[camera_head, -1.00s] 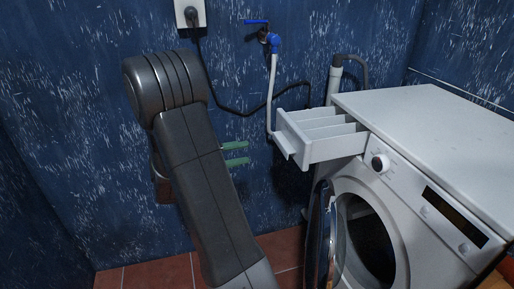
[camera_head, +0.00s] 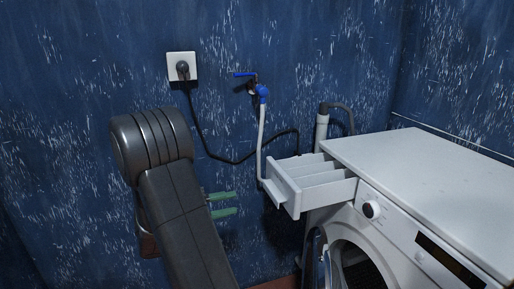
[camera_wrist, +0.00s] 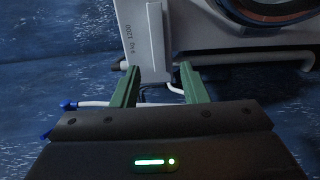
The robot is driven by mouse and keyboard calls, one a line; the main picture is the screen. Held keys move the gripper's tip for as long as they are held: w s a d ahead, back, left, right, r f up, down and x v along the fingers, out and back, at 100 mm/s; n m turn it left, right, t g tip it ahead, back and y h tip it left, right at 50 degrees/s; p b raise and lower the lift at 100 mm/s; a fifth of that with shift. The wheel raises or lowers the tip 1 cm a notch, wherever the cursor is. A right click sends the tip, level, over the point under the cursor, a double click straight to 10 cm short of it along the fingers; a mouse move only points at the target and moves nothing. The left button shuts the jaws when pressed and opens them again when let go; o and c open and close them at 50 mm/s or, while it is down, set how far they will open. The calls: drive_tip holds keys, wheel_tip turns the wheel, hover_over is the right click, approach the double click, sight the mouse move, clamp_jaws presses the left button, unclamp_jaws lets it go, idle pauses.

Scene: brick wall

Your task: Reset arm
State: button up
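My gripper (camera_head: 222,204) has two green fingers held apart, with nothing between them. In the head view it is partly hidden behind my dark arm, left of the washing machine's pulled-out drawer. In the wrist view the open fingers of my gripper (camera_wrist: 159,82) point toward the white drawer front (camera_wrist: 146,40), which carries small print. I cannot tell the exact distance to it. My upper arm stands raised at the left of the head view.
A white washing machine (camera_head: 430,175) stands at the right, its detergent drawer (camera_head: 312,182) out and its round door (camera_head: 326,265) open. A socket with a plug (camera_head: 182,67), black cable, blue tap (camera_head: 262,93) and hoses are on the blue wall. Bare wall lies left.

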sight(270, 195)
drive_tip(key=b+x, duration=0.1)
drive_tip(key=x, duration=1)
drive_tip(key=shift+r+b, duration=0.15)
drive_tip(key=shift+b, duration=0.25)
